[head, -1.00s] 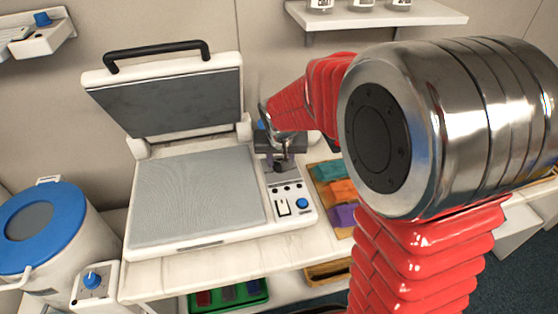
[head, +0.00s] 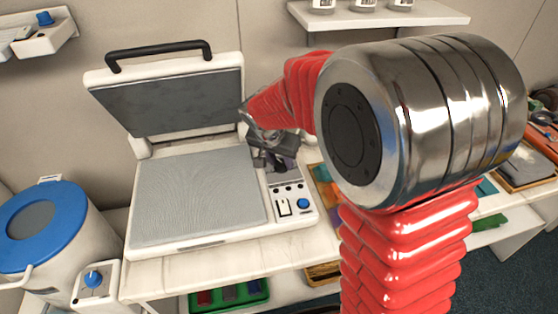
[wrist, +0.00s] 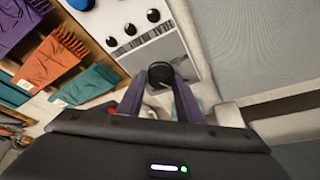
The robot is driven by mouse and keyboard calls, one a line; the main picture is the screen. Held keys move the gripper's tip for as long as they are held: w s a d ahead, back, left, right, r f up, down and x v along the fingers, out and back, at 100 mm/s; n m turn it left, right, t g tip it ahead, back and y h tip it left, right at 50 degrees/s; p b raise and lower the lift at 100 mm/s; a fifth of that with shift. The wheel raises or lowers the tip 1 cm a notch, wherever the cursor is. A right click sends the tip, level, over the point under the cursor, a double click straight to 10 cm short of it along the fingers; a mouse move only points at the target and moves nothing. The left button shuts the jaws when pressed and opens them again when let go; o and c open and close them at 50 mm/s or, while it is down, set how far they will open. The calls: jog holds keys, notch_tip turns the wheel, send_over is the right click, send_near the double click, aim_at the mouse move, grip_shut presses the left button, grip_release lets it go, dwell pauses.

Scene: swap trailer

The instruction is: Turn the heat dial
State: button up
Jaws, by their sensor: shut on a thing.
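The heat press (head: 190,215) stands open on the white bench, its upper plate (head: 170,105) raised. Its control panel (head: 318,213) is along the right side of the lower plate. My gripper (head: 277,163) is over the rear part of this panel. In the wrist view, the two purple fingers of my gripper (wrist: 160,82) are shut on a round black dial (wrist: 160,70). Its pointer is too small to read. Small black knobs (wrist: 130,29) sit in a row beyond it. A blue knob (head: 303,203) is at the panel's front, next to a white switch (head: 282,207).
A white drum with a blue lid (head: 65,215) stands at the left. A shelf (head: 380,18) hangs above.

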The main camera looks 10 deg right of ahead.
jog(key=shift+a+f, duration=0.1)
jog(key=o, duration=1)
jog(key=v, duration=1.3)
jog(key=shift+s+r, duration=0.1)
jog(key=shift+r, duration=0.25)
